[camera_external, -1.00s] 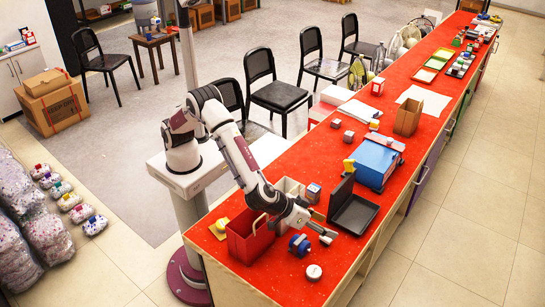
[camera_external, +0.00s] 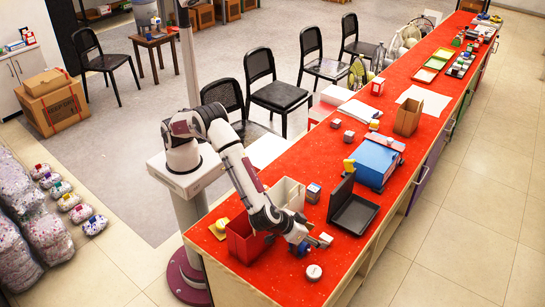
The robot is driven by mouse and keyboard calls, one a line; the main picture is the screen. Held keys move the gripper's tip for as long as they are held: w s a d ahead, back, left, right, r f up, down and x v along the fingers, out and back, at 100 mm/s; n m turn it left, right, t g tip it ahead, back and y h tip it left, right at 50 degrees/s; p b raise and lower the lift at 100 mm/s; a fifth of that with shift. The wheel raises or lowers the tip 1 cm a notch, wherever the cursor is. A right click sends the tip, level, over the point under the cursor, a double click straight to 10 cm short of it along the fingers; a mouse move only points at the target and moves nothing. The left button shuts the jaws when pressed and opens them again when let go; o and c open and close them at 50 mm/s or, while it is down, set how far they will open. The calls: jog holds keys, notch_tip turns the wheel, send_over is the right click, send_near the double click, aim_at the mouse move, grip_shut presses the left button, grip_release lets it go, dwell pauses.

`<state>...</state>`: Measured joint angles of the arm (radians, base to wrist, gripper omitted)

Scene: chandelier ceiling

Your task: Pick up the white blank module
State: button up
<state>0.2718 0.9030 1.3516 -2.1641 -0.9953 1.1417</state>
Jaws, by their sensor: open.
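I cannot tell for sure which thing is the white blank module. A whitish round piece (camera_external: 314,272) lies on the red table top near its front end. Small pale cubes, one here (camera_external: 336,123) and one here (camera_external: 348,136), sit farther back. My gripper (camera_external: 317,243) is open, low over the front part of the table, just beyond the round piece and apart from it. A small light shape shows at its fingertips, too small to tell whether it is a finger or a block. A blue piece beside it is mostly hidden behind my wrist.
A red bin (camera_external: 247,240) and a pale bin (camera_external: 288,194) stand left of my gripper. A black open-lidded tray (camera_external: 355,214) lies to the right, with a blue box (camera_external: 377,162) behind it. A small printed cube (camera_external: 313,193) is near the tray. The table's front edge is close.

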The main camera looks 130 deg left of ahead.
aim_at(326, 237)
jog(key=shift+x, duration=0.8)
jog(key=shift+x, duration=2.55)
jog(key=shift+w+a+r, duration=0.1)
jog(key=shift+a+r, duration=0.1)
jog(key=shift+r, duration=0.05)
jog(key=c, duration=1.1)
